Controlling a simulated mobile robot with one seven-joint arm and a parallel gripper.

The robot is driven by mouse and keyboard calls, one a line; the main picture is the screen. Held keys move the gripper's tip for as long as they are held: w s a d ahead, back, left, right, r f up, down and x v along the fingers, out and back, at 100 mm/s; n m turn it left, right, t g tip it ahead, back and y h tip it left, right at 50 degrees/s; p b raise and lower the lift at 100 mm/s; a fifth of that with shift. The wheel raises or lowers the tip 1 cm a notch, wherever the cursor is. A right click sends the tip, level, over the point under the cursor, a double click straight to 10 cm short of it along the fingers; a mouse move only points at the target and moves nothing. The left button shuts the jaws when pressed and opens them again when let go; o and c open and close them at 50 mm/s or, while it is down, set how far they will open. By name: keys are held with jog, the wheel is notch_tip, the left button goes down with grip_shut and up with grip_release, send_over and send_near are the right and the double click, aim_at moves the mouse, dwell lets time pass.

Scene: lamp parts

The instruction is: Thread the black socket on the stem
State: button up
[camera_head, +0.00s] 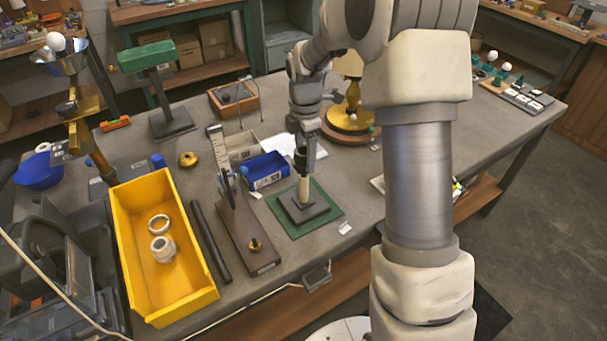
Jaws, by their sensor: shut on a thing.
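The cream stem (304,190) stands upright on a dark square base (293,212), on a green mat (329,220) near the table's front edge. My gripper (304,158) points down right above the stem and is shut on the black socket (300,157). The socket is at the stem's top end. I cannot tell at this size whether it touches the stem or how far it sits on it. The gripper's fingers partly hide the socket.
A blue bin (265,171) stands close left of the stem. A brown board (240,235) with an upright tool and a yellow tray (164,290) with white rings lie farther left. A brass lamp (349,118) stands behind to the right.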

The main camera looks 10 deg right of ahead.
jog(key=shift+f+b, duration=0.3)
jog(key=shift+f, duration=0.45)
dwell(1.1)
jog(key=o, duration=0.8)
jog(key=c, duration=1)
jog(key=shift+f, duration=0.1)
jog(key=shift+s+f, duration=0.15)
jog(key=m, duration=0.3)
jog(key=shift+s+f+m, duration=0.1)
jog(key=shift+s+m, duration=0.05)
jog(key=shift+m, duration=0.25)
jog(key=m, duration=0.3)
jog(key=shift+m, duration=0.3)
